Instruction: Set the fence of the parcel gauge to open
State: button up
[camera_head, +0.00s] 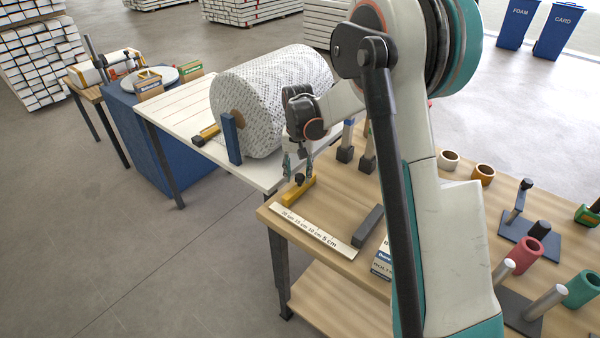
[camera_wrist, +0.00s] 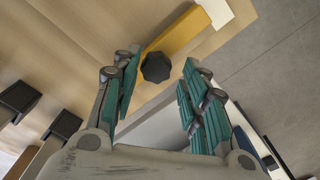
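The parcel gauge is a pale scale board (camera_head: 318,234) marked from 20 cm at its left end to 5 cm toward the right, lying along the table's front left edge. Its yellow fence (camera_head: 298,191) stands across the left end, by the 20 cm mark. A black knob (camera_head: 299,179) sits on the fence. A dark grey block (camera_head: 368,226) is at the right end. My gripper (camera_head: 298,160) points down just above the knob. In the wrist view the fingers (camera_wrist: 160,75) are spread, with the knob (camera_wrist: 156,67) between their tips and the yellow fence (camera_wrist: 182,32) beyond; contact cannot be told.
A large patterned roll (camera_head: 270,95) lies on a white table (camera_head: 170,110) behind. Dark-based posts (camera_head: 345,153) stand right of my gripper. Cups, rolls and a blue stand (camera_head: 530,248) occupy the right of the wooden table. A box (camera_head: 382,262) lies near the grey block.

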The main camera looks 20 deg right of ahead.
aim_at(299, 175)
dwell(0.3)
notch_tip(299, 175, up, 12)
dwell(0.5)
jog(key=shift+s, duration=0.1)
jog(key=s+a+r+n+t, duration=0.1)
jog(key=s+r+t, duration=0.1)
jog(key=s+r, duration=0.45)
jog(key=s+a+r+n+t, duration=0.1)
jog(key=s+r, duration=0.2)
jog(key=s, duration=0.6)
jog(key=s+f+n+t, duration=0.2)
jog(key=s+f+t, duration=0.1)
jog(key=s, duration=1.3)
jog(key=shift+a+f+n+t, duration=0.2)
jog(key=shift+a+n+t, duration=0.1)
jog(key=shift+t, duration=0.3)
